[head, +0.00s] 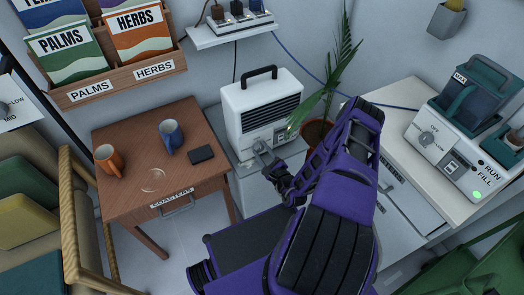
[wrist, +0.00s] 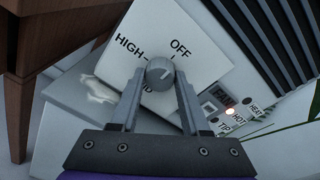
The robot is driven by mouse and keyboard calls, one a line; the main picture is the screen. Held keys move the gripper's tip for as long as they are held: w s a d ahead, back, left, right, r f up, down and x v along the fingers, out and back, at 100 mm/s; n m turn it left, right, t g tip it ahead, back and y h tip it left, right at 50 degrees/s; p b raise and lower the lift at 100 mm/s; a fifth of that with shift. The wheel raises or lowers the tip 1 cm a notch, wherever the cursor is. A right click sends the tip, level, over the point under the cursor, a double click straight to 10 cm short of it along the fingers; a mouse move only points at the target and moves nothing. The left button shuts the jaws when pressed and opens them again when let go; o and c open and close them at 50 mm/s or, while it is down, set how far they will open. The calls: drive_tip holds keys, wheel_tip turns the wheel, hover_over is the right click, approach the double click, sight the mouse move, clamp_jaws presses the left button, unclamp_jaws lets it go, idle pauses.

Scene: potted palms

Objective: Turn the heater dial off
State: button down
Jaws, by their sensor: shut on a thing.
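The heater is a white box (head: 262,92) with a black grille and a top handle, on a light cabinet below the shelf. Its grey round dial (wrist: 159,72) sits on a white panel marked HIGH and OFF; a third label is partly hidden by a finger. My gripper (head: 261,150) reaches the heater's lower front. In the wrist view its two grey fingers are on either side of the dial, shut on it. I cannot clearly tell which mark the dial points to.
A potted palm (head: 318,132) stands close to the heater's right. A wooden table (head: 128,192) with an orange mug (head: 108,160) and a blue mug (head: 171,136) is at the left. A white appliance (head: 445,140) with another dial stands on the right counter.

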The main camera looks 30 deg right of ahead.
drive_tip(key=shift+c, duration=1.9)
unclamp_jaws()
drive_tip(key=s+r, duration=0.1)
drive_tip(key=s, duration=1.6)
drive_tip(key=shift+s+d+r+p, duration=0.2)
drive_tip(key=shift+d+r+p, duration=0.1)
drive_tip(key=shift+r+p, duration=0.1)
drive_tip(key=shift+w, duration=0.1)
